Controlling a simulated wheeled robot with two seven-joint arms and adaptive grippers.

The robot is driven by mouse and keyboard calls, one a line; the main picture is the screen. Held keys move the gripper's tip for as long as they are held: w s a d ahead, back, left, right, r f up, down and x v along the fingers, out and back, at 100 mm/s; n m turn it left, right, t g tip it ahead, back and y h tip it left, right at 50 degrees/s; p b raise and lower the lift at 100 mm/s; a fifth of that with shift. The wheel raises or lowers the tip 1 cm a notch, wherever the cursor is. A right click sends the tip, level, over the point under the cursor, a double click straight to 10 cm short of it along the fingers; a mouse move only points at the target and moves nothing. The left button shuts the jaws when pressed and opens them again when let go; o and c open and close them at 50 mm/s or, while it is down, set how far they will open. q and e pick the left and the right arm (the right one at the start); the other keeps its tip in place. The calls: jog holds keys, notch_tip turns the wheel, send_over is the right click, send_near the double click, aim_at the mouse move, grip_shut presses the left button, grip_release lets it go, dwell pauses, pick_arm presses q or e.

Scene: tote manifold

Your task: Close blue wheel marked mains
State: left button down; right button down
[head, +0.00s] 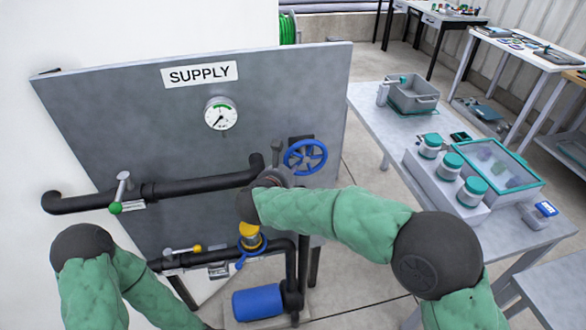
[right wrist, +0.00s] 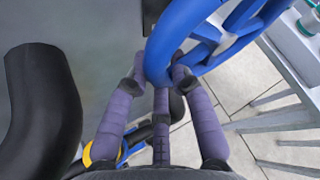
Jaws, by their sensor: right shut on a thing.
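The blue wheel (head: 306,157) is mounted at the right part of the grey panel, in front of a dark bracket. It fills the top of the right wrist view (right wrist: 187,35). No mains marking on it is readable. My right gripper (head: 280,172) is at the wheel's lower left, partly hidden by my own wrist. In the right wrist view its purple fingers (right wrist: 161,80) are shut on the near part of the blue rim, two at the sides and one below. My left arm bends at the left, and its gripper is out of view.
The grey panel (head: 130,115) carries a SUPPLY sign (head: 200,74), a gauge (head: 221,114) and black pipes (head: 200,184). A blue motor-like cylinder (head: 257,302) is below. A table (head: 375,112) with jars stands right.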

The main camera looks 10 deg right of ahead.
aim_at(308, 142)
jog(key=shift+a+r+m+g+y+p, duration=0.35)
jog(key=shift+r+m+g+y+p, duration=0.05)
jog(key=shift+r+m+y+p, duration=0.45)
jog(key=m+y+p, duration=0.1)
jog(key=r+y+p, duration=0.1)
jog(key=shift+a+r+m+y, duration=0.15)
jog(key=shift+r+m+y, duration=0.1)
jog(key=shift+m+y, duration=0.1)
jog(key=shift+r+m+g+y+p, duration=0.4)
jog(key=shift+r+m+y+p, duration=0.55)
jog(key=shift+y+p, duration=0.3)
jog(key=shift+d+r+m+y+p, duration=0.45)
jog(key=shift+r+m+y+p, duration=0.15)
jog(key=shift+y+p, duration=0.35)
jog(key=shift+d+r+m+y+p, duration=0.45)
jog(key=shift+r+m+y+p, duration=0.2)
jog(key=shift+y+p, duration=0.4)
jog(key=d+m+y+p, duration=0.1)
jog(key=p, duration=0.1)
jog(key=r+m+y+p, duration=0.1)
jog(key=p, duration=0.1)
jog(key=d+m+t+y+p, duration=0.1)
jog(key=y+p, duration=0.1)
jog(key=shift+d+r, duration=0.2)
jog(key=shift+d, duration=0.1)
jog(key=shift+w+d+m+t+y+p, duration=0.1)
jog(key=shift+d+m+t+y+p, duration=0.5)
jog(key=shift+m+p, duration=0.6)
